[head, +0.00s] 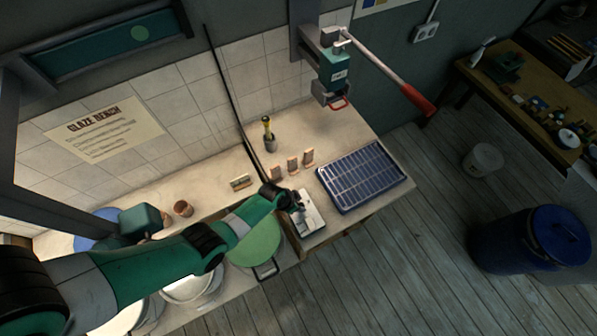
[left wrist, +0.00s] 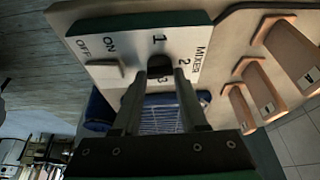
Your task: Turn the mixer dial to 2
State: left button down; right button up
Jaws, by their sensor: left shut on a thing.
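The mixer control box (head: 312,222) is a pale panel at the front edge of the bench. In the left wrist view its panel (left wrist: 205,35) shows MIXER, the numbers 1, 2 and 3, and an ON/OFF switch (left wrist: 104,72). The dark dial (left wrist: 158,64) sits amid the numbers. My left gripper (head: 297,202) reaches down onto the box, and in the left wrist view its two fingers (left wrist: 164,78) are shut on the dial. The fingers hide part of the dial, and I cannot tell which number it points to. My right gripper is in neither view.
A blue gridded tray (head: 361,178) lies right of the box. Several upright tile samples (head: 293,165) stand behind it. A green-lidded bucket (head: 256,243) is close on the left, below my arm. A press with a red-handled lever (head: 336,72) hangs at the back.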

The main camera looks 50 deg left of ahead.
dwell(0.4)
pick_arm(q)
jog(key=shift+c, duration=2.2)
grip_release()
